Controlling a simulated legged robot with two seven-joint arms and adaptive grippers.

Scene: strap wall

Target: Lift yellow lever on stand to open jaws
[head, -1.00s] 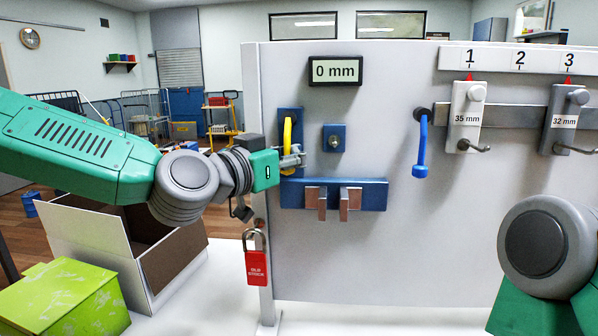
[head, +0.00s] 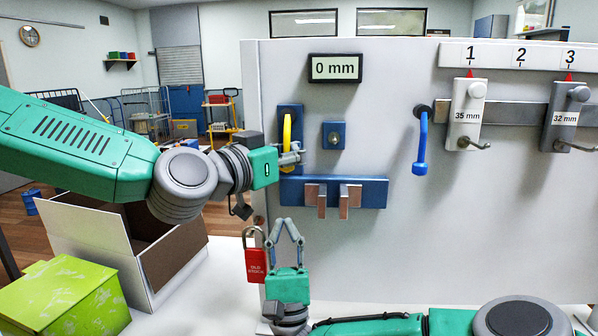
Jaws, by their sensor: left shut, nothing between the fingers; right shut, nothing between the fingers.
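The yellow lever (head: 287,130) hangs on a blue plate at the left of the stand panel (head: 390,250). My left gripper (head: 299,153) is shut and empty at the lever's lower end; I cannot tell whether it touches it. Two copper jaws (head: 322,203) sit below on a blue rail (head: 374,194), with a gap between them. The display (head: 335,68) above reads 0 mm. My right gripper (head: 284,221) is shut and empty, pointing up below the jaws, close to the red padlock.
The red padlock (head: 256,264) hangs at the panel's left edge. A blue hook lever (head: 420,150) and a white 35 mm hanger (head: 467,115) and grey 32 mm hanger (head: 563,117) are to the right. An open carton (head: 95,240) and a green box (head: 65,295) stand at left.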

